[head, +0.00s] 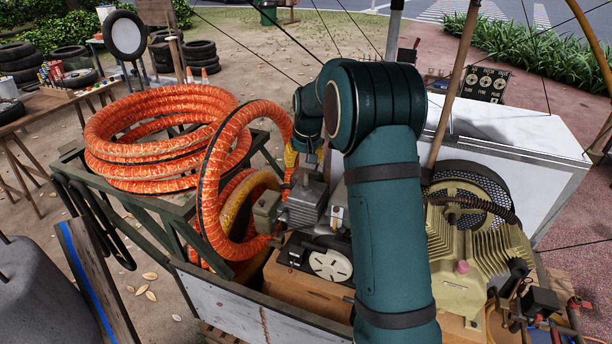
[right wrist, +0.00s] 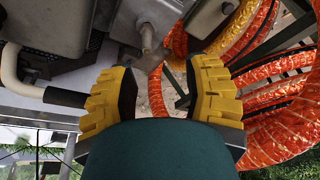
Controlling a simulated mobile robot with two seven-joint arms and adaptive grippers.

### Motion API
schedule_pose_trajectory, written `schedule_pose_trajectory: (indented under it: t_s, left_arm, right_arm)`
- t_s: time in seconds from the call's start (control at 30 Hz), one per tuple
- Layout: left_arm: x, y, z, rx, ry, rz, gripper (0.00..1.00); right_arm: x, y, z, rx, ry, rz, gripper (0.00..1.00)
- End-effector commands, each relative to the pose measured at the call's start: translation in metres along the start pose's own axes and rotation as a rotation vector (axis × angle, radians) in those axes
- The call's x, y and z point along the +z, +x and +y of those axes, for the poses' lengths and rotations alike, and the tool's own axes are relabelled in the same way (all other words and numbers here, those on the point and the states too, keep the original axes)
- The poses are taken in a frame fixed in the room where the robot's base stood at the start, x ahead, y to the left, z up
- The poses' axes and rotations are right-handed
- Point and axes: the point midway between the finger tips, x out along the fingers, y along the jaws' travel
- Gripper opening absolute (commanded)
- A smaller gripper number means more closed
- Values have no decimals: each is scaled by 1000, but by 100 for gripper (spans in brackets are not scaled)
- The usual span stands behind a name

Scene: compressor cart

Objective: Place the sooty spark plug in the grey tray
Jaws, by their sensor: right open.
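My right arm reaches over the cart, and its yellow-and-black gripper (head: 291,160) is by the small grey finned engine (head: 308,203), partly hidden by the arm. In the right wrist view its two padded fingers (right wrist: 162,88) are spread apart with nothing held between them. A short metal stub (right wrist: 147,36) sticks out of a grey housing just beyond the fingertips, apart from them. I cannot tell whether it is the sooty spark plug. I cannot make out the grey tray in either view. My left gripper is not in view.
Coiled orange hose (head: 160,135) lies on a green frame at left, with a loop hanging beside the engine. A large beige finned compressor (head: 475,240) stands to the right of my arm. A black box with a white round cover (head: 330,265) sits in front.

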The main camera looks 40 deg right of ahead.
Motion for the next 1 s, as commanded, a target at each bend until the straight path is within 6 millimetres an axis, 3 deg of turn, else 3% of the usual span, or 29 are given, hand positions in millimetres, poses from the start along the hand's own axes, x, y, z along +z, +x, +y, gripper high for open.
schedule_pose_trajectory:
  t_s: [0.07, 0.17, 0.53, 0.87, 1.0]
  left_arm:
    - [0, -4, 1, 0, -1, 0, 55]
    - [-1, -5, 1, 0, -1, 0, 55]
    - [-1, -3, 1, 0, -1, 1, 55]
    - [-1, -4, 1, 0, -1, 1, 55]
    - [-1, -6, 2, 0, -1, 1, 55]
  right_arm:
    - [-9, -23, 12, 11, 11, 7, 49]
    - [-12, -29, 19, 17, 17, 5, 49]
    - [-11, 35, 21, 18, 17, 1, 49]
    - [-11, 61, 21, 17, 17, 4, 49]
    - [-7, 82, 21, 18, 18, 2, 49]
